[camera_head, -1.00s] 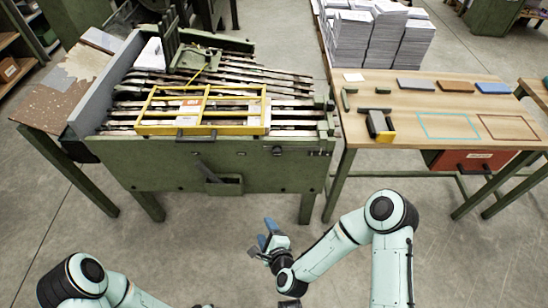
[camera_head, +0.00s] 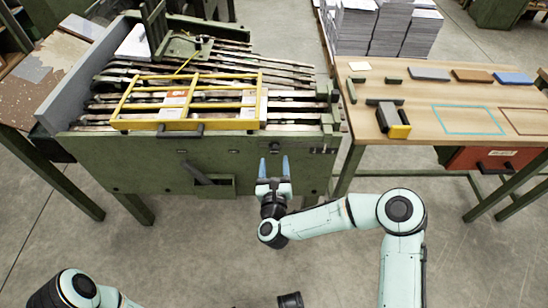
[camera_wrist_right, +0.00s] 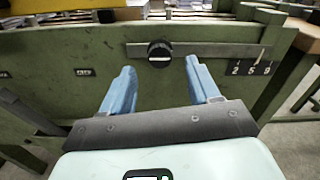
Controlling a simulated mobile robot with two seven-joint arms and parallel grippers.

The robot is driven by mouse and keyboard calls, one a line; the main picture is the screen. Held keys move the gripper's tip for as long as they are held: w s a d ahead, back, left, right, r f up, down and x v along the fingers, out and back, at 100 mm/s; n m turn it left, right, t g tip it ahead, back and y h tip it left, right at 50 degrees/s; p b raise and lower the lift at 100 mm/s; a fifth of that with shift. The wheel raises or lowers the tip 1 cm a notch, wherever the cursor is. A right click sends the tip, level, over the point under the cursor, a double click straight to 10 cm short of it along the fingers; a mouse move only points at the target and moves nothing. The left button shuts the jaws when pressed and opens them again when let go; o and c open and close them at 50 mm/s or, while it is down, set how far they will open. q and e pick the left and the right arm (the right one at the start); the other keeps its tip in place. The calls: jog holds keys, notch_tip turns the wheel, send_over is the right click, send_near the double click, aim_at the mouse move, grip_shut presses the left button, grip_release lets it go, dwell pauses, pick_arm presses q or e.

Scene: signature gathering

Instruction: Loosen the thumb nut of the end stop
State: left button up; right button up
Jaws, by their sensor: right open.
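The thumb nut, a round black knob with a pale bar across its face (camera_wrist_right: 159,53), sits on a flat rail (camera_wrist_right: 200,50) along the front of the green machine. In the head view it is a small dark spot (camera_head: 276,146) on the front panel. My right gripper (camera_head: 274,162) is open and empty, its blue fingers pointing at the panel. In the right wrist view its fingertips (camera_wrist_right: 160,68) stand apart, left and right of the knob and slightly lower in the picture, seemingly short of touching it. My left gripper is not in view.
A yellow frame (camera_head: 188,126) lies on the machine's bars, its black handle over the front edge. A number plate (camera_wrist_right: 250,68) is right of the knob. A wooden table (camera_head: 420,95) with small blocks and a black-and-yellow tool (camera_head: 396,120) stands to the right.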

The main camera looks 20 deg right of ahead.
aim_at(274, 152)
jog(key=shift+b+x, duration=0.3)
jog(key=shift+x, duration=1.45)
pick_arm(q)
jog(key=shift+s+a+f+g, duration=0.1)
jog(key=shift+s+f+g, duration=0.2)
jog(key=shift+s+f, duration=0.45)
pick_arm(e)
jog(key=c, duration=1)
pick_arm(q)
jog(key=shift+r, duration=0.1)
pick_arm(e)
jog(key=shift+c, duration=0.2)
